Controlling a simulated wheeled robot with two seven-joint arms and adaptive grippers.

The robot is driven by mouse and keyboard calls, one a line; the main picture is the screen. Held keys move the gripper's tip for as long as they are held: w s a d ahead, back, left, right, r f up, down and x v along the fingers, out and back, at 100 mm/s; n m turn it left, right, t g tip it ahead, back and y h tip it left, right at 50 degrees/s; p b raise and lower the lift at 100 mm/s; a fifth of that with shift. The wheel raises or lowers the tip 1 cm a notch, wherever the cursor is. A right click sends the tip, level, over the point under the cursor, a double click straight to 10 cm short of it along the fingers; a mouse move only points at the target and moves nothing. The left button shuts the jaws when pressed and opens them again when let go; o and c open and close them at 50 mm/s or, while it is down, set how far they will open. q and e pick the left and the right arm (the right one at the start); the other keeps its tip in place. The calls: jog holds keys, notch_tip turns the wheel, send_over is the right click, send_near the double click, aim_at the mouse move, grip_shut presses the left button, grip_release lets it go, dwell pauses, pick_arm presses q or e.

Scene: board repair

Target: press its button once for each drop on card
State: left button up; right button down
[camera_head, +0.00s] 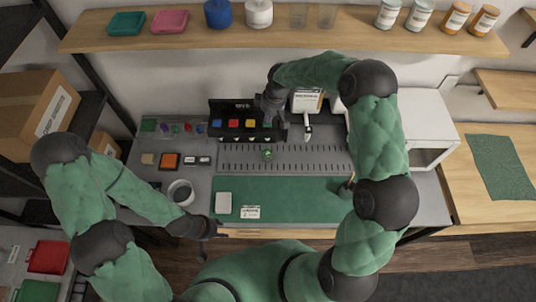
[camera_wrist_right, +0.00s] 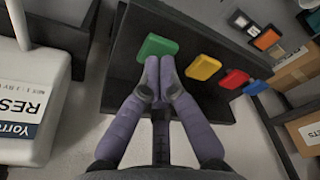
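A black button panel (camera_head: 222,108) stands at the back of the workbench. Its blue button (camera_head: 217,123), red button (camera_head: 233,123) and yellow button (camera_head: 250,123) show in a row. In the right wrist view, the green button (camera_wrist_right: 157,46) is at one end, beside the yellow button (camera_wrist_right: 203,67). My right gripper (camera_wrist_right: 161,75) is shut and empty, its fingertips at the green button's edge; I cannot tell whether they touch it. My left gripper (camera_head: 208,229) is near the bench's front edge, too small to read. I cannot make out any card with drops.
A green mat (camera_head: 290,188) covers the bench's front, with a white square (camera_head: 224,203) and a small label (camera_head: 250,211). A small green item (camera_head: 267,154) lies on the slotted strip. A labelled white device (camera_wrist_right: 25,100) stands near my right gripper.

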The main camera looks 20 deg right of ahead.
jog(key=shift+f+b, duration=0.7)
jog(key=shift+f, duration=0.4)
jog(key=shift+r, duration=0.2)
jog(key=shift+r+p, duration=0.85)
jog(key=shift+r, duration=0.6)
jog(key=shift+f, duration=0.25)
